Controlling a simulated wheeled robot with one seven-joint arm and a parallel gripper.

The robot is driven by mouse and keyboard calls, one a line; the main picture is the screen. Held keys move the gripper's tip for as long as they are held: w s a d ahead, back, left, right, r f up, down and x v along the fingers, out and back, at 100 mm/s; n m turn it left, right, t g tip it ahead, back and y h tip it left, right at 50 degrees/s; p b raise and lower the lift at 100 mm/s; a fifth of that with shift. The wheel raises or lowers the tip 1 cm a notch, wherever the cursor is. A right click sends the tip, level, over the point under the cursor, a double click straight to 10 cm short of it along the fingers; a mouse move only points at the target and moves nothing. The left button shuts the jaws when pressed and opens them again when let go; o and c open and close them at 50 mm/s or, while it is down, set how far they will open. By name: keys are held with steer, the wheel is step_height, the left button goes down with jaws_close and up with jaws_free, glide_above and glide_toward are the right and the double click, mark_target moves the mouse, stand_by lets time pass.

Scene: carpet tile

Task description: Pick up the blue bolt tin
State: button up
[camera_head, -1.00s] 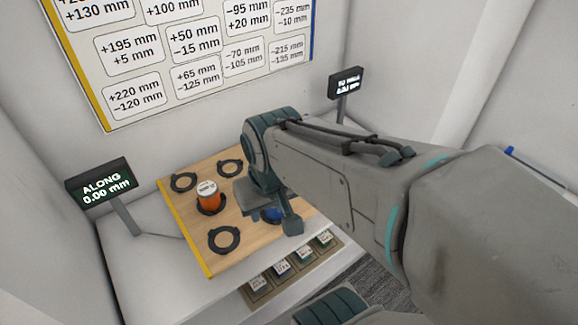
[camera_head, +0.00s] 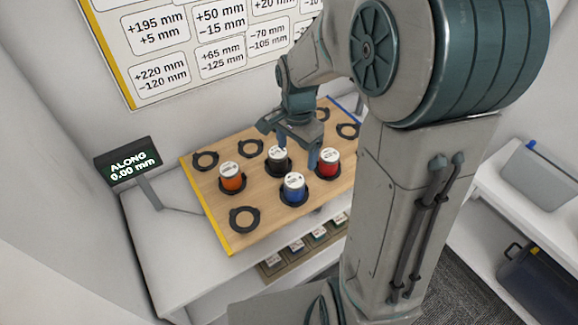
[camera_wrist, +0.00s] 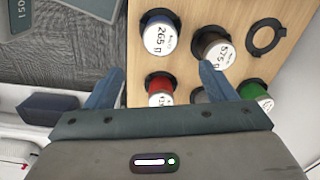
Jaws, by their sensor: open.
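The blue bolt tin (camera_head: 294,190) stands upright in a black ring at the front of the wooden board, its white lid facing up. In the wrist view, a blue-sided tin with a white lid (camera_wrist: 163,38) shows at the top, beyond my fingertips. My gripper (camera_head: 289,145) is open, above the board and behind the blue tin, near the black and red tins. In the wrist view my gripper (camera_wrist: 160,82) has its fingers apart, with a red tin (camera_wrist: 160,86) seen between them. No tin appears held.
Around the blue tin stand an orange tin (camera_head: 231,179), a black tin (camera_head: 278,161) and a red tin (camera_head: 328,163). A green tin (camera_wrist: 257,100) shows in the wrist view. An empty ring (camera_head: 244,219) is front left. A display (camera_head: 128,161) stands left of the board.

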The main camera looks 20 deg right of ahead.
mark_target(295, 179)
steer(key=shift+m, duration=0.4)
steer(key=f, duration=0.9)
steer(key=shift+w, duration=0.35)
steer(key=shift+s+a+f+p, duration=0.15)
steer(key=shift+f+p, duration=0.1)
steer(key=shift+f, duration=1.1)
steer(key=shift+s+d+f+p, duration=0.1)
steer(key=shift+s+f+p, duration=0.1)
steer(key=shift+f, duration=1.15)
steer(key=shift+w, duration=0.1)
steer(key=c, duration=1.2)
steer(key=shift+c, duration=0.2)
steer(key=shift+r, duration=0.2)
